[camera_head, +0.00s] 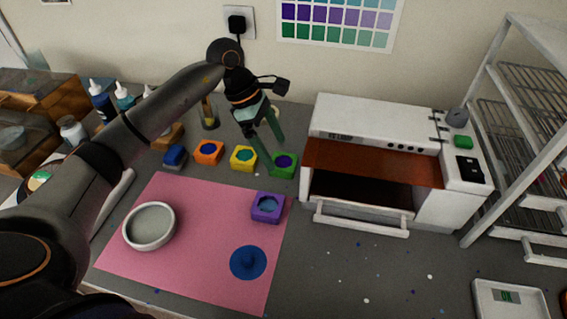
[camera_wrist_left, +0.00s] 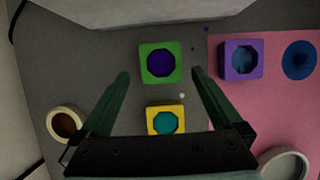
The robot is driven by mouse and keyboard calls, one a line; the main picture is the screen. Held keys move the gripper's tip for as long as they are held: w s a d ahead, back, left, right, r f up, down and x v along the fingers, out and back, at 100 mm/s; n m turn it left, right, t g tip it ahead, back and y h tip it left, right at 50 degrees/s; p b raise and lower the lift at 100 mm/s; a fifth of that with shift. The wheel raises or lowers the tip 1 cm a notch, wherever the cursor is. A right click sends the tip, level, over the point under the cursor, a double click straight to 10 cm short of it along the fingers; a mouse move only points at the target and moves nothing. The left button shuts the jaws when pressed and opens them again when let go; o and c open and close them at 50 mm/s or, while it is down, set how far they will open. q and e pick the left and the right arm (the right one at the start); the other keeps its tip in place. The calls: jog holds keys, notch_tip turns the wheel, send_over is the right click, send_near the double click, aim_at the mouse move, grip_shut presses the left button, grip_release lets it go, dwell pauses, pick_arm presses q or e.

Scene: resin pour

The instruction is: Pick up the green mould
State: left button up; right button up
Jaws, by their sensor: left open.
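The green mould (camera_head: 283,166) stands on the grey worktop, left of the white oven, with dark blue-purple resin in its well. In the left wrist view the green mould (camera_wrist_left: 160,62) sits just beyond and between the fingertips. My left gripper (camera_head: 270,148) is open and empty, pointing down at the green mould from above. In the left wrist view its two fingers (camera_wrist_left: 160,73) spread wider than the mould. Whether they touch it cannot be seen. My right gripper is in neither view.
A yellow mould (camera_head: 243,158) stands close to the left of the green one, with an orange mould (camera_head: 208,152) beyond. A purple mould (camera_head: 267,208) sits on the pink mat (camera_head: 200,255). The white oven (camera_head: 375,140) stands close on the right, its front open.

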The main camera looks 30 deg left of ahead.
aim_at(283, 162)
pick_arm(q)
jog(key=shift+d+x, duration=0.25)
jog(key=shift+x, duration=1.75)
jog(key=shift+r, duration=0.15)
jog(key=c, duration=1.3)
